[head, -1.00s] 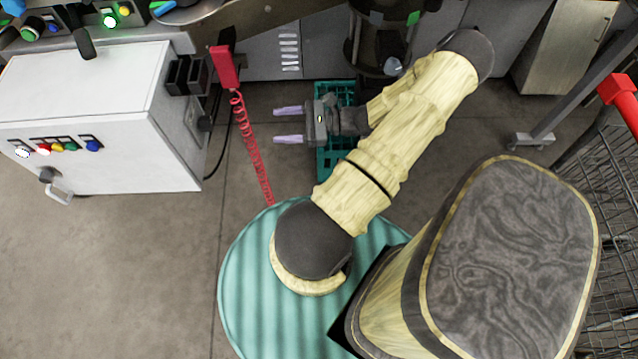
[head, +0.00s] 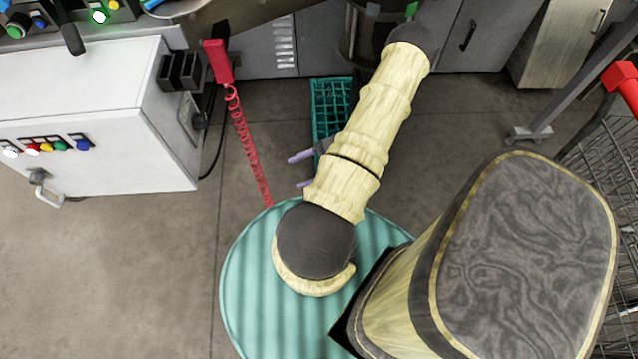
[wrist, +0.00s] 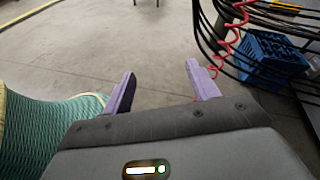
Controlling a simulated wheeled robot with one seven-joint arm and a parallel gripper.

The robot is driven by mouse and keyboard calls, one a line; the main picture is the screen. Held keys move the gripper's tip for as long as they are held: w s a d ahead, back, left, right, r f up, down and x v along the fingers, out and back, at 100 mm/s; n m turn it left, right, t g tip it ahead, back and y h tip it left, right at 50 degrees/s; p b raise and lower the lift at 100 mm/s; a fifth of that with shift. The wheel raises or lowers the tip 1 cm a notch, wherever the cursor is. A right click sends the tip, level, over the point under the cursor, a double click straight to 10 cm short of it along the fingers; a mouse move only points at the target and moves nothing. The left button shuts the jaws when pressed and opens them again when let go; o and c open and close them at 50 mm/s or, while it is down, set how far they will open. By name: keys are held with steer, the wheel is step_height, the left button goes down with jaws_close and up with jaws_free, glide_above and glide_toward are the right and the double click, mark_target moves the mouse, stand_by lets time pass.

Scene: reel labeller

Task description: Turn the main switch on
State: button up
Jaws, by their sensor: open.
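A white cabinet (head: 85,85) stands at the left in the head view. Its front has a row of coloured buttons (head: 45,147) and, below them, a grey part with a metal handle (head: 45,190). A grey fitting (head: 188,117) sits on its right side. No label is readable, so I cannot tell which part is the main switch. My gripper (head: 297,170) is low over the floor, right of the cabinet and apart from it, partly hidden by my arm. Its lilac fingers point left. In the wrist view my gripper (wrist: 160,70) is open, with nothing between the fingers.
A red coiled cord (head: 247,150) hangs from a red holder (head: 218,62) between cabinet and gripper. A teal crate (head: 330,110) stands behind my arm. A wire cart (head: 610,170) is at the right. The floor in front of the cabinet is clear.

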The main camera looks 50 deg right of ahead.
steer(key=s+f+n+g, duration=0.1)
steer(key=s+f+g, duration=0.1)
steer(key=s+f, duration=0.2)
steer(key=shift+s+d+f+n+b, duration=0.15)
steer(key=shift+s+f+n+b, duration=0.05)
steer(key=shift+s+n+b, duration=0.2)
steer(key=shift+g, duration=0.3)
